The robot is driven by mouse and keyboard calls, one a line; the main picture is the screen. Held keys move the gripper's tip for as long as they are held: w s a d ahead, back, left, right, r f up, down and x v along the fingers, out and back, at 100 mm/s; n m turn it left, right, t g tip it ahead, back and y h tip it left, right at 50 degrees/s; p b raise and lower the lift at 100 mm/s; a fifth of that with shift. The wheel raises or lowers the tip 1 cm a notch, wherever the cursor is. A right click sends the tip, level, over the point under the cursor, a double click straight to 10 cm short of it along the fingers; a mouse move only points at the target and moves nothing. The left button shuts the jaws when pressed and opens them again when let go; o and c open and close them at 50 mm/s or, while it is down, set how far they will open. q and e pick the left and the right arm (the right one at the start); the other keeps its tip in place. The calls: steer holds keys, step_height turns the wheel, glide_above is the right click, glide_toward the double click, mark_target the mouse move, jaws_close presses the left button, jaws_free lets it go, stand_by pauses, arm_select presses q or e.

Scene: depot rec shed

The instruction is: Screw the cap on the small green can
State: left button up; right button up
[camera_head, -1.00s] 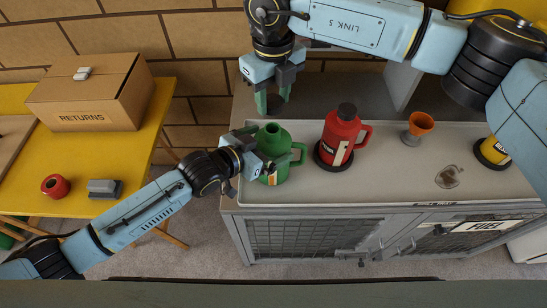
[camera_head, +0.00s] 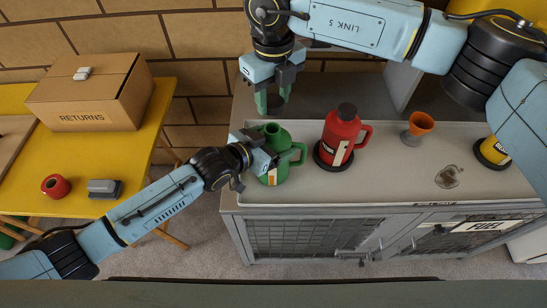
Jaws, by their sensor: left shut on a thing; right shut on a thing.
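The small green can (camera_head: 277,172) stands upright at the left end of the grey tray top, its handle to the right. Its neck (camera_head: 273,130) is open at the top, with no cap on it. My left gripper (camera_head: 265,161) is at the can's left side and shut on its body; the fingers partly hide it. My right gripper (camera_head: 272,101) points down behind and above the can. It is shut on a small dark cap (camera_head: 276,104), mostly hidden between the green fingertips and apart from the can's neck.
A red can (camera_head: 340,137) with a black cap stands on a dark round base right of the green can. A returns box (camera_head: 90,95) sits on the yellow table (camera_head: 150,130).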

mark_target(273, 114)
arm_select(q)
steer(key=shift+c, duration=0.7)
arm_select(e)
steer(key=shift+f, duration=2.5)
steer(key=shift+f, duration=0.5)
arm_select(q)
steer(key=shift+s+d, duration=0.1)
steer(key=shift+s, duration=0.05)
arm_select(e)
steer(key=shift+s+d+f, duration=0.15)
steer(key=shift+f, duration=0.45)
arm_select(q)
steer(key=shift+r, duration=0.1)
arm_select(e)
steer(key=shift+c, duration=0.3)
